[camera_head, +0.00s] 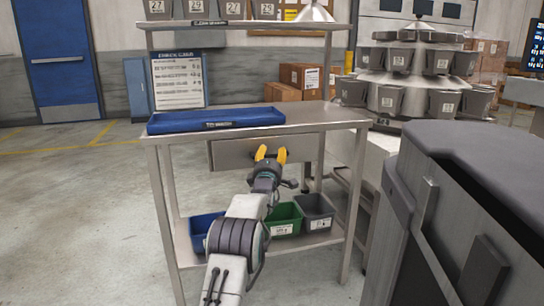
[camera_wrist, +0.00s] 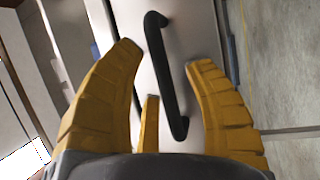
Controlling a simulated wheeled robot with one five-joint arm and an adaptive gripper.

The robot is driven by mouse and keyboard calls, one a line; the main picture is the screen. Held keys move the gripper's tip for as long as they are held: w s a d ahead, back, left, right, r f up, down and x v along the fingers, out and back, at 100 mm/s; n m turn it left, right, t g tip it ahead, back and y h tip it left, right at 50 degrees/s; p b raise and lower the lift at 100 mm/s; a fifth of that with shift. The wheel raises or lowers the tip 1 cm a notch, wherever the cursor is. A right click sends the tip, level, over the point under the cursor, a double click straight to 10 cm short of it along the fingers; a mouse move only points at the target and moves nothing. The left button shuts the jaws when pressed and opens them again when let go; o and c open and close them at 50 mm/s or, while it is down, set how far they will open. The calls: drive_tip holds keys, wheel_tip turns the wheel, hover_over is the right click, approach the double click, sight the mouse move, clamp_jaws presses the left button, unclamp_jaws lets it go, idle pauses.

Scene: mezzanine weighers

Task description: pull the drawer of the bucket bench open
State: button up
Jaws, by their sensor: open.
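The bucket bench (camera_head: 300,117) is a steel table with a shelf above and one below. Its grey drawer (camera_head: 228,153) sits under the top and looks shut. My gripper (camera_head: 271,154) is in front of the drawer, with its yellow fingers towards the drawer face. In the wrist view, the black bar handle (camera_wrist: 160,70) stands on the drawer front (camera_wrist: 188,30). My open gripper (camera_wrist: 168,58) has its fingers on either side of the handle, and I cannot tell whether they touch it. In the head view the handle is hidden behind my gripper.
A blue tray (camera_head: 215,119) lies on the bench top. Blue (camera_head: 203,232), green (camera_head: 286,220) and grey (camera_head: 316,212) bins stand on the lower shelf. A large grey machine (camera_head: 470,170) stands close at right. The floor at left (camera_head: 80,220) is clear.

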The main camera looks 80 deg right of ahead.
clamp_jaws()
idle(0.3)
drive_tip(key=shift+p, duration=0.3)
